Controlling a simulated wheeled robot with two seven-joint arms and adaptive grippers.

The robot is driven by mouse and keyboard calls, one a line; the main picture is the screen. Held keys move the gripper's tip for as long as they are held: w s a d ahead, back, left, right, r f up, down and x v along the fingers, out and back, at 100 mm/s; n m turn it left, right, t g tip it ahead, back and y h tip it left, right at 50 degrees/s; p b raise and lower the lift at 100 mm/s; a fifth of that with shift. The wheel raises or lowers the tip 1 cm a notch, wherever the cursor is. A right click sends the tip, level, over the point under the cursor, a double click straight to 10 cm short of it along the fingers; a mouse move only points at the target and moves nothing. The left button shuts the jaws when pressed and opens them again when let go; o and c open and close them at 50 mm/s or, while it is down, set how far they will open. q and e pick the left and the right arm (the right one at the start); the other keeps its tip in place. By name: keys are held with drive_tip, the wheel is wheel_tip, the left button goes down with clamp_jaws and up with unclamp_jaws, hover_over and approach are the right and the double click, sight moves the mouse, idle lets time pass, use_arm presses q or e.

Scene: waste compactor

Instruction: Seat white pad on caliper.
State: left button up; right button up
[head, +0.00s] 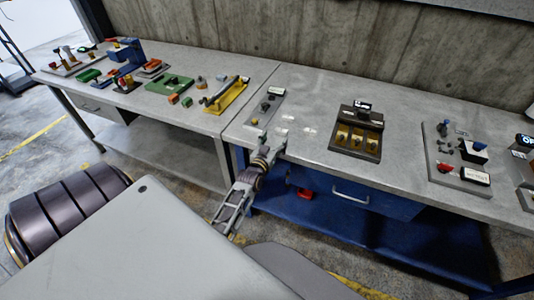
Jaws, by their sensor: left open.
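My left gripper (270,143) is at the front edge of the right-hand workbench, near its left end, open, with its fingers pointing toward the back of the bench. Just beyond it a narrow grey plate (264,116) lies on the bench, with a white label, a small dark part (265,106) and a small pale piece (254,121). I cannot tell whether any of these is the caliper or the white pad. Pale patches beside the plate may be pads or only light. My right gripper is not in view.
A dark tray (357,150) with yellow compartments stands right of the gripper, with clear bench between. A grey board (436,170) with several small parts lies farther right. On the left bench are a yellow fixture (231,97), a green fixture (170,83) and a blue machine (126,55).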

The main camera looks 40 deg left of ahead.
use_arm(q)
drive_tip(key=v, duration=0.7)
drive_tip(key=shift+s, duration=0.25)
idle(0.3)
drive_tip(key=shift+r, duration=0.1)
idle(0.4)
drive_tip(key=s+d+f+m+g+h, duration=0.1)
drive_tip(key=s+d+f+g, duration=0.25)
drive_tip(key=f, duration=0.85)
drive_tip(key=s+d+f+m+g+h, duration=0.15)
drive_tip(key=s+d+f, duration=0.25)
drive_tip(key=f, duration=0.8)
drive_tip(key=s+d+f+g+h, duration=0.2)
drive_tip(key=s+d+f+g, duration=0.15)
drive_tip(key=f, duration=0.95)
drive_tip(key=s+d+f+m+g, duration=0.1)
drive_tip(key=s+d+f+g, duration=0.15)
drive_tip(key=s+f, duration=1.1)
drive_tip(key=s+a+f+m+g, duration=0.1)
drive_tip(key=s+a+f+g, duration=0.1)
drive_tip(key=s, duration=0.7)
drive_tip(key=s+a+f+g, duration=0.2)
drive_tip(key=s+f+g, duration=0.1)
drive_tip(key=s, duration=0.7)
drive_tip(key=shift+s+f+m+y, duration=0.35)
drive_tip(key=shift+f, duration=0.4)
